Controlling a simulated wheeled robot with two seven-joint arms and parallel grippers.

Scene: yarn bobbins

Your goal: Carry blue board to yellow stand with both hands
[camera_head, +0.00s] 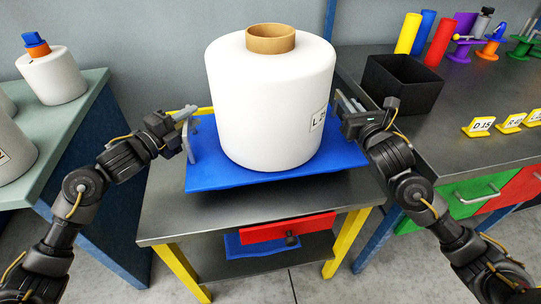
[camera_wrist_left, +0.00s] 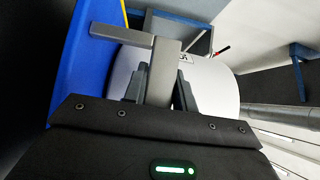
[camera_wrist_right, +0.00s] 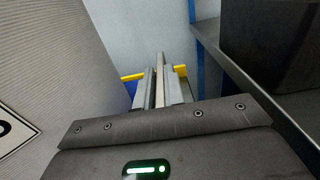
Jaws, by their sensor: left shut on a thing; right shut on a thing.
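The blue board (camera_head: 275,178) carries a large white yarn bobbin (camera_head: 270,100) with a brown core, standing upright. The board is over the dark top of the yellow-legged stand (camera_head: 160,222); a shadow shows under its front edge, but I cannot tell if it touches. My left gripper (camera_head: 184,118) is shut on the board's grey left handle, which fills the left wrist view (camera_wrist_left: 163,70). My right gripper (camera_head: 347,108) is shut on the right handle, seen between the fingers in the right wrist view (camera_wrist_right: 160,82). The bobbin hides the back of the board.
A bench at left (camera_head: 88,110) holds other bobbins. The dark workbench at right (camera_head: 440,145) carries a black bin (camera_head: 403,82), coloured tubes and yellow label signs, close to my right arm. A red drawer (camera_head: 288,229) is under the stand's top.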

